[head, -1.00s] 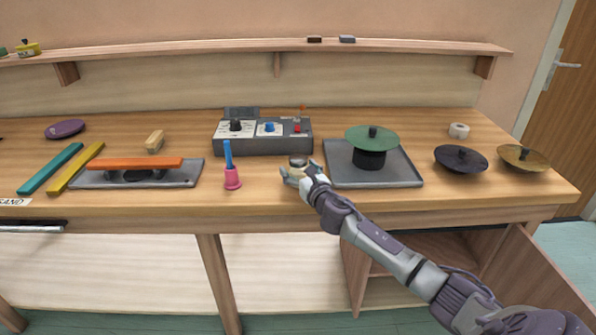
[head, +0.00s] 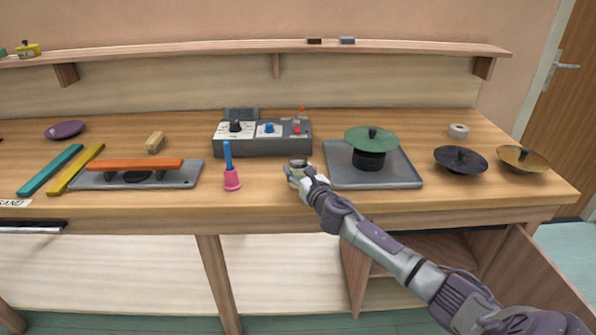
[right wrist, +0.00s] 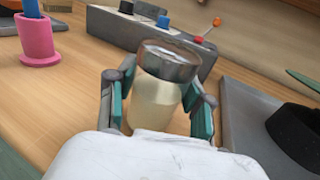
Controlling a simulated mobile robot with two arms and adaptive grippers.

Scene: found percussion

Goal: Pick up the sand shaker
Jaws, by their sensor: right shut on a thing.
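The sand shaker (right wrist: 158,88) is a small jar with pale contents and a grey metal lid. In the right wrist view it stands upright between the two teal-padded fingers of my right gripper (right wrist: 160,105), which is shut on it. In the head view the shaker's lid (head: 298,163) shows just past my right gripper (head: 299,175), near the front of the bench. The gripper hides most of the jar there. The jar's base is hidden in the wrist view, so I cannot tell if it touches the bench. My left gripper is not in view.
A grey control box (head: 262,138) stands behind the shaker. A pink holder (head: 232,181) with a blue stick is to its left. A grey tray (head: 400,177) with a green disc (head: 371,140) is close on the right. An orange bar (head: 134,164) lies further left.

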